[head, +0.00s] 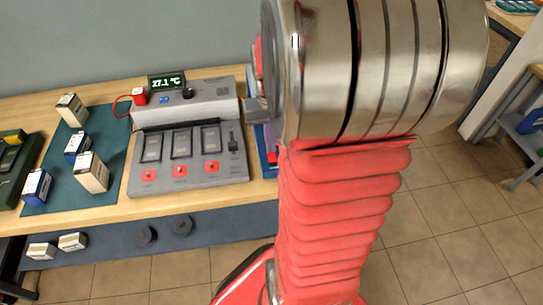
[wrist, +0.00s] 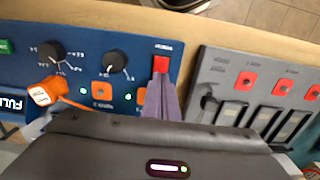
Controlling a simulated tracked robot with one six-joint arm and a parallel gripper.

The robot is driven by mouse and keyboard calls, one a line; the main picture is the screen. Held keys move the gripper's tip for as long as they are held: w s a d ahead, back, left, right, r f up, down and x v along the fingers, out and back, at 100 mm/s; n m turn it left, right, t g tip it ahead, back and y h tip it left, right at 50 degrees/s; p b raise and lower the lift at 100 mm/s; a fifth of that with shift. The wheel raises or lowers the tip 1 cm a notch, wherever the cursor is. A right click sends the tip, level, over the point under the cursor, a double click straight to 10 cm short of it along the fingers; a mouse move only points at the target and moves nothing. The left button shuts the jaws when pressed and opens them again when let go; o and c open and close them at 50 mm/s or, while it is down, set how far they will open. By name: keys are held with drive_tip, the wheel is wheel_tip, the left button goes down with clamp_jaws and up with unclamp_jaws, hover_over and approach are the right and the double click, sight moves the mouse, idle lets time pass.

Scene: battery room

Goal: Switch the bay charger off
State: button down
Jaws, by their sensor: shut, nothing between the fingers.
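The grey bay charger (head: 190,180) stands on the bench in the head view, with three bays, a red button below each, and a black lever (head: 233,143) at its right. In the wrist view its grey panel (wrist: 225,68) is at the right, the lever partly hidden by my wrist. My gripper (wrist: 162,80) is shut and empty. Its tips are over a blue unit beside the charger, just at a red switch (wrist: 161,63). I cannot tell whether they touch it.
The blue unit (wrist: 80,35) has two black knobs, an orange plug (wrist: 45,92) and lit green lamps. In the head view my arm hides most of it. A dark mat (head: 110,140) with several small boxes lies left of the charger.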

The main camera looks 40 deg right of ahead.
drive_tip(key=shift+f, duration=0.65)
idle(0.8)
wheel_tip(320, 180, up, 7)
idle(1.3)
idle(0.5)
drive_tip(key=shift+s+f, duration=0.15)
drive_tip(key=shift+f, duration=0.15)
drive_tip(key=s+a+r+n+t, duration=0.2)
drive_tip(key=a+r+n, duration=0.1)
drive_tip(key=a, duration=0.8)
drive_tip(key=s+a+r+n+t, duration=0.2)
drive_tip(key=a+r, duration=0.3)
drive_tip(key=a, duration=0.7)
drive_tip(key=shift+a+r+n+t, duration=0.15)
drive_tip(key=shift+a+n+t, duration=0.1)
drive_tip(key=shift+n+t, duration=0.6)
